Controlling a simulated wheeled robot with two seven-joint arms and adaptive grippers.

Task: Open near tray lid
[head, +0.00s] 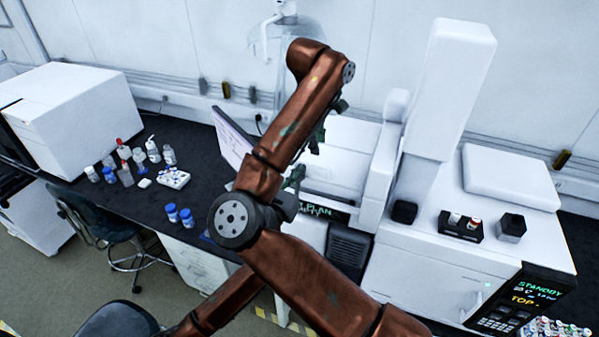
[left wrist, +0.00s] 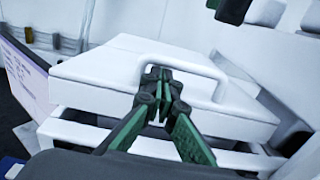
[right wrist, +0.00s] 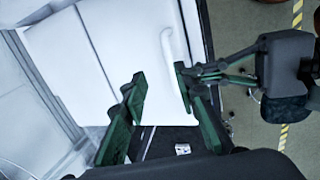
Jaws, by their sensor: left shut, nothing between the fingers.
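The white tray lid (left wrist: 100,68) with its white loop handle (left wrist: 195,62) fills the middle of the left wrist view. My left gripper (left wrist: 160,74) is shut, with its tips at the handle's left end. Whether they touch the handle I cannot tell. The lid also shows from above in the right wrist view (right wrist: 120,60), with my left gripper (right wrist: 186,72) reaching in from the right beside the handle. My right gripper (right wrist: 160,82) is open over the lid, with nothing visible between its fingers. In the head view my arm largely hides both grippers and the lid.
A tilted monitor (head: 235,142) stands left of the tray area. A tall white tower (head: 452,90) rises to its right. Several bottles and a white vial rack (head: 173,178) stand on the dark bench at left. Another dark rack (head: 460,226) sits on the right machine.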

